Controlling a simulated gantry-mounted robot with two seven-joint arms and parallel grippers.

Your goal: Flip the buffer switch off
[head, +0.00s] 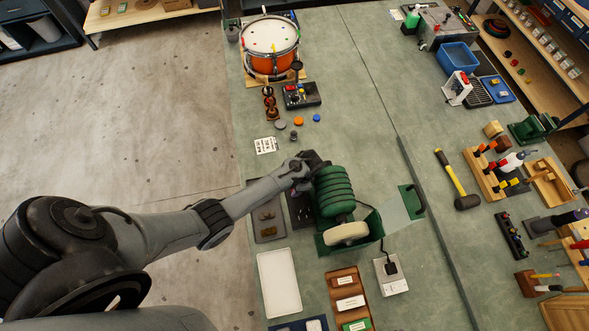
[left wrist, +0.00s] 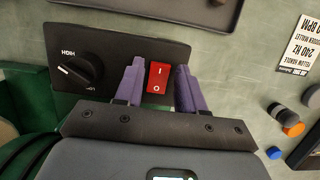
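The green bench buffer (head: 333,192) stands at the middle of the bench, with a pale buffing wheel (head: 345,234) on its near end. In the left wrist view its red rocker switch (left wrist: 158,78) sits on a black panel (left wrist: 112,45), marked I and O. I cannot tell surely which end is pressed in. My left gripper (head: 312,160) is at the buffer's far left side; the wrist view shows its two purple fingers (left wrist: 160,66) apart, one on each side of the switch, with nothing gripped. In the head view the gripper and arm hide the switch. My right gripper is not in view.
A black speed knob (left wrist: 78,71) marked HIGH is beside the switch. A black plug sits in a white outlet box (head: 390,275) near the wheel. A white tray (head: 279,284) and parts tray (head: 266,222) lie left. An orange drum (head: 271,48) stands at the far end.

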